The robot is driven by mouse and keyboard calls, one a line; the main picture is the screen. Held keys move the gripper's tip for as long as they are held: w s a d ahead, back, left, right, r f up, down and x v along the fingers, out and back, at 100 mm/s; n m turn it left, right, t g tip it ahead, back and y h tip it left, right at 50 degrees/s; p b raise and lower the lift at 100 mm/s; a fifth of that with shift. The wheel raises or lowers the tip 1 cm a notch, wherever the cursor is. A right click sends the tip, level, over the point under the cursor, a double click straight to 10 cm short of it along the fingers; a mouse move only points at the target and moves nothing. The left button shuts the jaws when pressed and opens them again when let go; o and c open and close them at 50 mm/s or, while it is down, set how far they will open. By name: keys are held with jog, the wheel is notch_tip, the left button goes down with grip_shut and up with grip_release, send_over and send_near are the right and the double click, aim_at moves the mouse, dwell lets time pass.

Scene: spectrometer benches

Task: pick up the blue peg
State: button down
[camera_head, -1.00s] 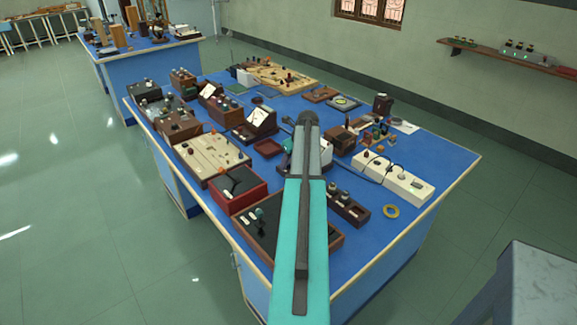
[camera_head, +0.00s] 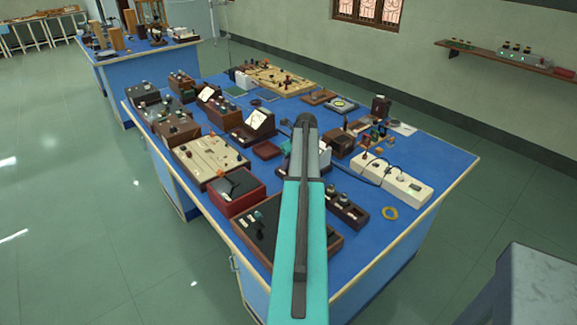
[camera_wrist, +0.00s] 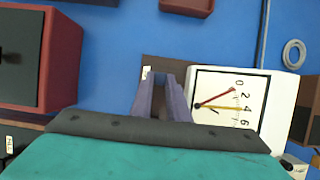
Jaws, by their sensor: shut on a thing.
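In the wrist view my gripper (camera_wrist: 160,82) reaches forward with its two grey-purple fingers close together. Under and behind the fingertips is a dark brown block (camera_wrist: 182,66) with a small white label. In the head view my arm covers the gripper and the peg, so neither can be made out there.
A white meter with a dial (camera_wrist: 228,100) stands close to the right of the fingers. A red-brown box (camera_wrist: 58,60) is at the left.

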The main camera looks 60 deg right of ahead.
jog(key=shift+r, duration=0.1)
jog(key=shift+r+b, duration=0.5)
jog(key=shift+r, duration=0.6)
jog(key=s+a+r+b, duration=0.2)
jog(key=s+a, duration=0.6)
jog(key=s, duration=0.5)
jog(key=shift+s+a+r+b, duration=0.15)
jog(key=shift+a+r+b, duration=0.2)
jog(key=shift+b, duration=0.45)
jog(key=shift+f, duration=0.1)
jog(key=shift+r+p, duration=1.5)
jog(key=shift+p, duration=0.25)
jog(key=shift+d, duration=0.1)
